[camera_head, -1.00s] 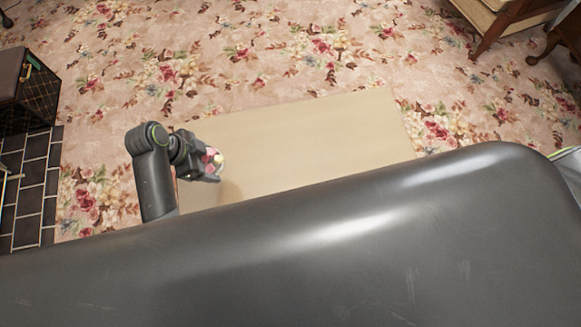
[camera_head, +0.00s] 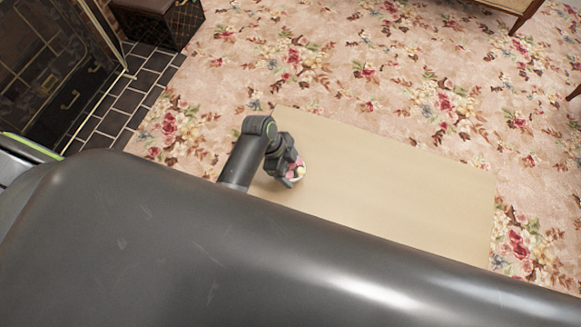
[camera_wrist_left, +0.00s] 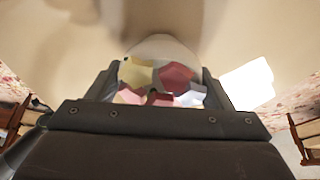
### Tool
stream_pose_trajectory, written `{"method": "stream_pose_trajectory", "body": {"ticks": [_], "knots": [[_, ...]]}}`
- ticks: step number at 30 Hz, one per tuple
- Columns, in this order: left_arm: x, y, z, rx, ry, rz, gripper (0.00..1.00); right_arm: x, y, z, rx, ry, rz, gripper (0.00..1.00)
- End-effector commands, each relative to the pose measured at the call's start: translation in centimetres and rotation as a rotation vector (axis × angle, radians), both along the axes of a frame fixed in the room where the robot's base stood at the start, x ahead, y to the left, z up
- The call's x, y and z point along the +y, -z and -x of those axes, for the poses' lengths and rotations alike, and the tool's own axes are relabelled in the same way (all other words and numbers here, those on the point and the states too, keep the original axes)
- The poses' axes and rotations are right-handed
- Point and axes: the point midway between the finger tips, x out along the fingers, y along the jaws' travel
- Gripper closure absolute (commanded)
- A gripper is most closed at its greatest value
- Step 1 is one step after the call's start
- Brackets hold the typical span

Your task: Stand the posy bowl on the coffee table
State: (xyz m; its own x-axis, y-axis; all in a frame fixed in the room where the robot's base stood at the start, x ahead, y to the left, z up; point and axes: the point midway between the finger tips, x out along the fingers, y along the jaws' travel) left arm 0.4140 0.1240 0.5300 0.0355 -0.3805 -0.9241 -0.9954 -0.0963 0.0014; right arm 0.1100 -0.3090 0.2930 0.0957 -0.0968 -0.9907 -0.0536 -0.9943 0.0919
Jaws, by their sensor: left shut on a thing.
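My left gripper (camera_head: 291,176) is shut on the posy bowl (camera_head: 298,170), a small rounded thing with pink, yellow and white patches. In the left wrist view the bowl (camera_wrist_left: 158,80) sits between the two fingers, with yellow, dark red, pink and pale blue facets and a clear rounded edge. The coffee table (camera_head: 400,190) is a plain beige rectangular top. The gripper and bowl are over its left end in the head view. I cannot tell whether the bowl touches the top. My right gripper is not in view.
My own dark body hides the near side of the table. A dark box (camera_head: 158,22) stands on the black tiled hearth (camera_head: 128,100) at upper left, beside the fireplace (camera_head: 55,75). Floral carpet (camera_head: 340,60) lies open beyond the table. Wooden furniture (camera_head: 515,8) stands at upper right.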

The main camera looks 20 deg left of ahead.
Motion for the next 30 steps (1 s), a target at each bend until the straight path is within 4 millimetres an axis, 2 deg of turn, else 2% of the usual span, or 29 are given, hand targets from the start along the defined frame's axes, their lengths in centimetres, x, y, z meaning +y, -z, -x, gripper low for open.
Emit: {"method": "stream_pose_trajectory", "body": {"ticks": [1,5,11,12,17,26,30], "knots": [[0.0,0.5,-0.1,-0.001,0.001,0.000,0.59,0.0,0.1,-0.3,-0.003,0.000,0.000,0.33],[0.0,0.4,-0.1,-0.002,0.000,0.001,0.59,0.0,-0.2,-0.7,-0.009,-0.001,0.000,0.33],[0.0,0.7,-0.1,-0.001,0.001,0.000,0.59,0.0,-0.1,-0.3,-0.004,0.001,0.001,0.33],[0.0,0.7,0.0,-0.001,0.001,0.000,0.24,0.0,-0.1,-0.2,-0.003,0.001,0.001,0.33],[0.0,0.7,0.0,-0.001,0.001,0.000,0.05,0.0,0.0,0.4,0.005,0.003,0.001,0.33],[0.0,0.5,-0.1,-0.002,0.000,0.000,0.05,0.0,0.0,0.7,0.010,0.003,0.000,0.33],[0.5,-1.0,-0.1,-0.004,-0.002,-0.001,0.05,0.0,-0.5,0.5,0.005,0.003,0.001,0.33]]}}
